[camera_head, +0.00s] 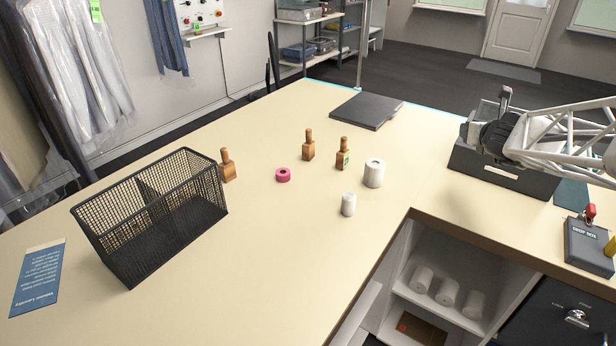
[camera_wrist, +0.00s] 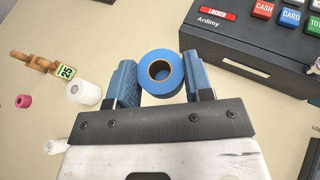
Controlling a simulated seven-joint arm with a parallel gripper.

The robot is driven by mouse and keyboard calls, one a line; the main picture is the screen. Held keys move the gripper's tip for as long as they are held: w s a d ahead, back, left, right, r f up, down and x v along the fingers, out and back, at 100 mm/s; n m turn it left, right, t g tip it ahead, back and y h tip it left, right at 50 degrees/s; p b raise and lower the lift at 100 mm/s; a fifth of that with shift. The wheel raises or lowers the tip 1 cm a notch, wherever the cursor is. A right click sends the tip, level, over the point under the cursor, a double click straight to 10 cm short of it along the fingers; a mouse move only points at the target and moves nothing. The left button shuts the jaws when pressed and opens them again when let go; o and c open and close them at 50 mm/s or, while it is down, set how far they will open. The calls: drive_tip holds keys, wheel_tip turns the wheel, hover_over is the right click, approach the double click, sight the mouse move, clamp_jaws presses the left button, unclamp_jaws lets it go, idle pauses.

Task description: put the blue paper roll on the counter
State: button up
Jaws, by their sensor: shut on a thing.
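The blue paper roll (camera_wrist: 161,73) is in the wrist view, its round end with a brown core facing the camera. My gripper (camera_wrist: 160,80) is shut on it, with one blue-grey finger on each side. In the head view my gripper and arm (camera_head: 510,130) are at the right, in front of the dark cash register; the roll is hidden there. The cream counter (camera_head: 270,240) spreads below. Whether the roll touches the counter or hangs above it I cannot tell.
The cash register (camera_wrist: 235,60) stands close right of the roll. White rolls (camera_head: 374,173) (camera_head: 348,204), a pink roll (camera_head: 283,175) and wooden stamps (camera_head: 308,145) stand mid-counter. A black mesh basket (camera_head: 160,215) is at left, a dark flat pad (camera_head: 367,111) at back. The front-middle counter is clear.

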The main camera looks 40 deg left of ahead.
drive_tip(key=s+a+n+g+y, duration=0.3)
drive_tip(key=s+a+n, duration=0.1)
drive_tip(key=s+a, duration=0.6)
drive_tip(key=s+a+n+g+y, duration=0.25)
drive_tip(key=s+a, duration=0.55)
drive_tip(key=a, duration=0.5)
drive_tip(key=s+a+n+g, duration=0.4)
drive_tip(key=s+a, duration=0.2)
drive_tip(key=s, duration=0.6)
drive_tip(key=s+a+n+g, duration=0.4)
drive_tip(key=s+a+g, duration=0.15)
drive_tip(key=s, duration=0.75)
drive_tip(key=shift+m+t+y, duration=0.25)
drive_tip(key=shift+t+y, duration=0.1)
drive_tip(key=shift+t, duration=0.05)
drive_tip(key=f, duration=1.2)
drive_tip(key=shift+w+a+f, duration=0.15)
drive_tip(key=shift+a+f, duration=0.2)
drive_tip(key=shift+f, duration=0.75)
drive_tip(key=w+a, duration=0.2)
drive_tip(key=a, duration=0.2)
drive_tip(key=w+a+f, duration=0.1)
drive_tip(key=w+a, duration=0.2)
drive_tip(key=a, duration=0.2)
drive_tip(key=w+a, duration=0.3)
drive_tip(key=a, duration=0.1)
drive_tip(key=shift+w+a+f, duration=0.2)
drive_tip(key=shift+a, duration=0.1)
